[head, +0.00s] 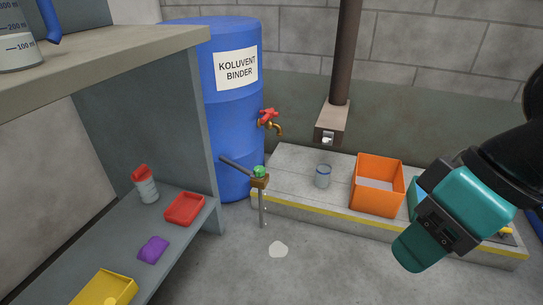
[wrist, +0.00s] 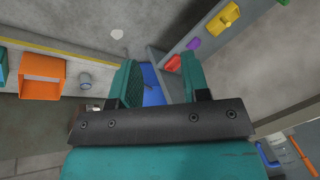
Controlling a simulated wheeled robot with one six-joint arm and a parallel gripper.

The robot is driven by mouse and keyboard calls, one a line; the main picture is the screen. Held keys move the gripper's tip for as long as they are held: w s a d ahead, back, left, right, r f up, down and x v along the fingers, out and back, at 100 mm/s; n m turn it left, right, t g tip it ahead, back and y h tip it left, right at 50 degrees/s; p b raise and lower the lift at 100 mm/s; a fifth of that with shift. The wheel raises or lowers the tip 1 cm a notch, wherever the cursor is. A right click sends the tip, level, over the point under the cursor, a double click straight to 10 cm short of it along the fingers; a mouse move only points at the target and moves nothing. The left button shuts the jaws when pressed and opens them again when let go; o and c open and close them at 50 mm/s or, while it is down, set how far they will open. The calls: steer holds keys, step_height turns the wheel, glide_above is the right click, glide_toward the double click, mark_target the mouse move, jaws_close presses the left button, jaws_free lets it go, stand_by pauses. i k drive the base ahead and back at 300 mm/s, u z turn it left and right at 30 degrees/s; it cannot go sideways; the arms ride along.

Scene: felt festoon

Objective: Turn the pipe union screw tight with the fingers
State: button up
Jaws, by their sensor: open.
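A small green round part (head: 260,171), which looks like the pipe union screw, sits on a brown block on a short post in front of the blue drum. A thin grey pipe (head: 236,166) slants up to the left from it. How tight it is cannot be told. My gripper (head: 415,250) is at the right in the head view, well apart from the green part. In the wrist view my gripper (wrist: 157,80) has its two teal fingers spread, with nothing between them. The green part cannot be made out clearly there.
The blue drum (head: 230,100) has a red-handled tap (head: 268,118). A low concrete ledge (head: 290,165) carries a glass (head: 323,176) and an orange bin (head: 377,184). A grey shelf (head: 190,241) with small coloured items stands left. The floor between is clear except a pale patch (head: 278,250).

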mark_target(259, 171)
steer(key=u, duration=0.25)
steer(key=i, duration=1.05)
steer(key=u, duration=0.4)
